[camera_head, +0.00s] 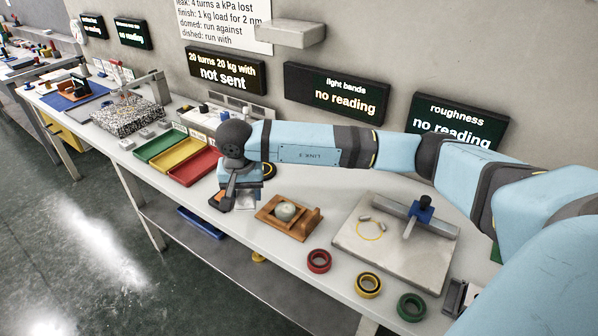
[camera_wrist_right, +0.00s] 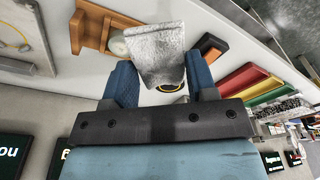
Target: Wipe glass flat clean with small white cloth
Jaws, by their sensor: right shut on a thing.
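My right gripper (camera_head: 235,195) reaches in from the right in the head view and hangs above the bench, left of a wooden holder (camera_head: 268,222). In the wrist view the right gripper (camera_wrist_right: 160,75) is shut on a small crumpled grey-white cloth (camera_wrist_right: 155,50), which stands out past its blue fingers. A round pale disc, seemingly the glass flat (camera_head: 285,211), sits in the wooden holder. In the wrist view the glass flat (camera_wrist_right: 117,44) shows beside the cloth, partly covered by it; I cannot tell any contact there. My left gripper is out of view.
Right of the holder is a pale plate (camera_head: 350,245) with a blue-clamped bar. Red (camera_head: 318,261), yellow (camera_head: 368,285) and green (camera_head: 411,307) rings lie along the front edge. Green, yellow and red trays (camera_head: 195,165) stand to the left. An orange-and-black block (camera_wrist_right: 208,46) lies near the gripper.

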